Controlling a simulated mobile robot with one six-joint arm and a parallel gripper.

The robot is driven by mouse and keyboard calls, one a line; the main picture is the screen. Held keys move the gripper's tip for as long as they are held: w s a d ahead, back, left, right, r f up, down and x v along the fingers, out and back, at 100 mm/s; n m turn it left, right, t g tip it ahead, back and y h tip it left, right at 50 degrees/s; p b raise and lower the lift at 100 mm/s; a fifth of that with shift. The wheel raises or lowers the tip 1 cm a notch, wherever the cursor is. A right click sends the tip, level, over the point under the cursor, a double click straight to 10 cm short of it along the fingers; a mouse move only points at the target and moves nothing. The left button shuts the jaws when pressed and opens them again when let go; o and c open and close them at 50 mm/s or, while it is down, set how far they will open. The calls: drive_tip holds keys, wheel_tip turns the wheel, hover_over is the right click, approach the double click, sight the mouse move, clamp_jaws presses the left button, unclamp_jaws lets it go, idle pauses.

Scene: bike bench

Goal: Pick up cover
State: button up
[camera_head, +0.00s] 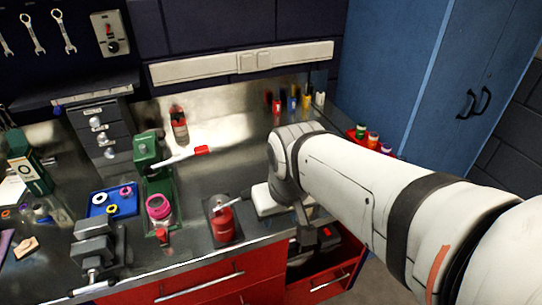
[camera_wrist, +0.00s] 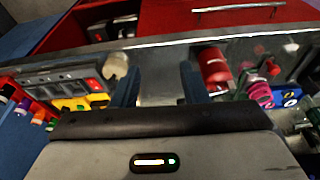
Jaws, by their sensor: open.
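My gripper (camera_wrist: 160,78) is open, with its two dark fingers apart and bare bench metal between them in the wrist view. Nothing is held. In the head view my own arm hides the fingers near the bench's front edge. I cannot make out with certainty which thing is the cover. A red canister (camera_head: 222,224) stands on a dark pad left of my wrist; it shows right of the fingers in the wrist view (camera_wrist: 213,68). A pale round piece (camera_wrist: 116,66) lies just left of the left finger.
A red drawer (camera_head: 326,285) stands open below the bench front. Left of the canister are a green press (camera_head: 148,150), a blue tray (camera_head: 96,211) with coloured rings and a grey vise (camera_head: 97,245). A blue cabinet (camera_head: 400,60) stands at the back right.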

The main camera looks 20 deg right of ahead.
drive_tip(key=shift+o, duration=0.8)
drive_tip(key=shift+w+d, duration=0.15)
drive_tip(key=shift+w, duration=0.15)
drive_tip(key=o, duration=0.4)
drive_tip(key=w+d+m, duration=0.2)
drive_tip(key=w, duration=0.1)
drive_tip(key=w+m+g+p, duration=0.1)
drive_tip(key=w, duration=0.1)
drive_tip(key=shift+d+f, duration=0.35)
drive_tip(key=shift+d, duration=0.05)
drive_tip(key=shift+c, duration=0.2)
drive_tip(key=w+d+f+m, duration=0.1)
drive_tip(key=w+d, duration=0.1)
drive_tip(key=w+d+f+m+g, duration=0.1)
drive_tip(key=w+d+f+m, duration=0.1)
drive_tip(key=d, duration=0.1)
drive_tip(key=w+d+f+m+g+p, duration=0.1)
drive_tip(key=w+d+m, duration=0.1)
drive_tip(key=shift+w+d+f, duration=0.25)
drive_tip(key=shift+w+d, duration=0.05)
drive_tip(key=shift+w+d+f, duration=0.1)
drive_tip(key=shift+d+f, duration=0.1)
drive_tip(key=shift+f, duration=0.45)
drive_tip(key=shift+w+d+f+p, duration=0.1)
drive_tip(key=shift+f+p, duration=0.2)
drive_tip(key=shift+f, duration=1.45)
drive_tip(key=shift+d+f+p, duration=0.1)
drive_tip(key=shift+f+p, duration=0.15)
drive_tip(key=shift+f, duration=1.45)
